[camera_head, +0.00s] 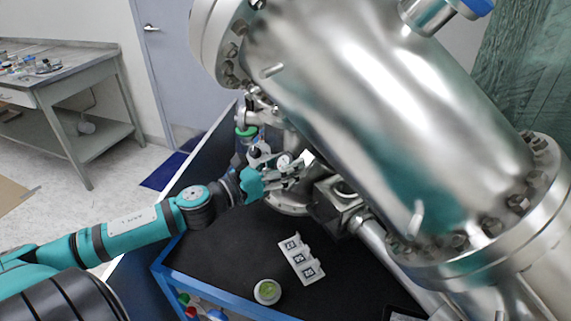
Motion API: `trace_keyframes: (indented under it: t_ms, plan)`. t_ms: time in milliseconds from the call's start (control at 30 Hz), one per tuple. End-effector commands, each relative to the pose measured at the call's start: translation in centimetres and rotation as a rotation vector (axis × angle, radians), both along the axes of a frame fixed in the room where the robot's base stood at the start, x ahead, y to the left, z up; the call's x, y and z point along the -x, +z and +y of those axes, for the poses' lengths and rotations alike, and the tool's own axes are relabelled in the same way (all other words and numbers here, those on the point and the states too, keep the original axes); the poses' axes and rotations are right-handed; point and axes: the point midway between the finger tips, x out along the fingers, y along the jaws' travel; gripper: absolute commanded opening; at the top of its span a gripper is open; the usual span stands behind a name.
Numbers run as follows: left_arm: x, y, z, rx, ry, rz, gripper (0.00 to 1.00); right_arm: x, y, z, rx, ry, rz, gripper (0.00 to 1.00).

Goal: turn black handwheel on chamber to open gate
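The steel chamber (365,110) is a large shiny cylinder with bolted flanges, running diagonally across the upper right. Small valves and fittings (262,112) hang under its left side, one with a green ring (246,131). My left gripper (301,166) reaches in from the left among these fittings, just below the chamber. Its fingers are small here and overlap the metal parts, so I cannot tell whether they are apart or closed on something. I cannot clearly make out the black handwheel; dark parts near the gripper are partly hidden. My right gripper is out of view.
A dark cart top with a blue frame (215,296) lies below the chamber. On it are a white block with black-and-white tags (301,260) and a small jar with green contents (267,291). A grey workbench (75,75) stands at the far left.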

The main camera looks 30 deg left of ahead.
Motion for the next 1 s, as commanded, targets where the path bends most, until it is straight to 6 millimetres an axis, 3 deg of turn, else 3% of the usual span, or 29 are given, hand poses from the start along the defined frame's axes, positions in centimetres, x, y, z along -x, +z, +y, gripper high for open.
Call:
trace_keyframes:
  t_ms: [33, 267, 467, 667, 1000]
  plan:
    - [0.0, 0.0, 0.0, 0.000, 0.000, 0.000, 0.45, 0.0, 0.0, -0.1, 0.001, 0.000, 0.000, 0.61]
    - [0.0, 0.0, 0.0, 0.000, -0.001, 0.000, 0.17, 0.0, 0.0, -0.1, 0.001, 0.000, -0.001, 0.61]
    - [0.0, 0.2, 0.0, 0.011, 0.010, 0.005, 0.17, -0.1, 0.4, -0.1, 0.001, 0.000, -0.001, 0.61]
    - [0.0, 0.6, -0.1, 0.060, 0.062, 0.029, 0.17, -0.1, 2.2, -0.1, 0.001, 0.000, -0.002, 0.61]
    - [0.0, 1.1, -0.2, 0.236, 0.259, 0.121, 0.17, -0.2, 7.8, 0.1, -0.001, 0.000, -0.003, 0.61]
